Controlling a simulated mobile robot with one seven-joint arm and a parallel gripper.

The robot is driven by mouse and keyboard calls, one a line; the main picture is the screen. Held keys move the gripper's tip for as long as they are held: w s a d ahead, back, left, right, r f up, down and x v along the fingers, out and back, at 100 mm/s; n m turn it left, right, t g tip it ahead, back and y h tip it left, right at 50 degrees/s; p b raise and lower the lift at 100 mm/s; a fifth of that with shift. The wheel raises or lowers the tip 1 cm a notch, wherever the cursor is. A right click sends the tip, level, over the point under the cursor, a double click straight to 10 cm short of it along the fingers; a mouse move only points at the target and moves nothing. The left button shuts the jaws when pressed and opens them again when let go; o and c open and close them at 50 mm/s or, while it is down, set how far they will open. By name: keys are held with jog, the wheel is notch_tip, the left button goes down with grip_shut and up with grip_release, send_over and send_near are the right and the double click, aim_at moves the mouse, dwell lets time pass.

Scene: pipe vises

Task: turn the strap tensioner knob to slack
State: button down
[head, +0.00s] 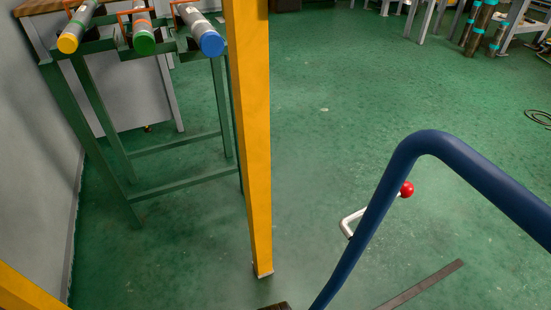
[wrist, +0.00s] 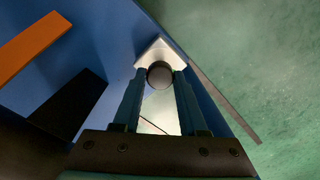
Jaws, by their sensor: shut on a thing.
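In the wrist view, the two dark fingers of my gripper (wrist: 160,80) reach up to a small, dark, round knob (wrist: 159,71). The fingers are shut on the knob, one on each side. A pale metal plate (wrist: 153,50) shows behind the knob, against a blue surface. An orange strap-like bar (wrist: 34,46) crosses the blue surface at the upper left. The knob's turn position cannot be read. My gripper and the knob are not visible in the head view.
A yellow post (head: 250,140) and a dark blue bent tube (head: 385,190) stand close in the head view. A bent lever with a red ball (head: 407,189) is behind the tube. A green stand (head: 165,183) bears capped pipes (head: 143,38).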

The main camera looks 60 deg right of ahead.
jog(key=n+p, duration=0.3)
jog(key=shift+a+r, duration=0.1)
jog(key=shift+r, duration=0.15)
jog(key=n+p, duration=0.3)
jog(key=n, duration=0.2)
jog(key=shift+f+n, duration=0.1)
jog(key=shift+n, duration=0.2)
jog(key=n+p, duration=0.2)
jog(key=n, duration=0.2)
jog(key=shift+n, duration=0.3)
jog(key=n+p, duration=0.1)
jog(key=n, duration=0.4)
jog(key=shift+f, duration=0.1)
jog(key=n, duration=0.5)
jog(key=shift+p, duration=0.3)
jog(key=n, duration=1.3)
jog(key=shift+n, duration=0.4)
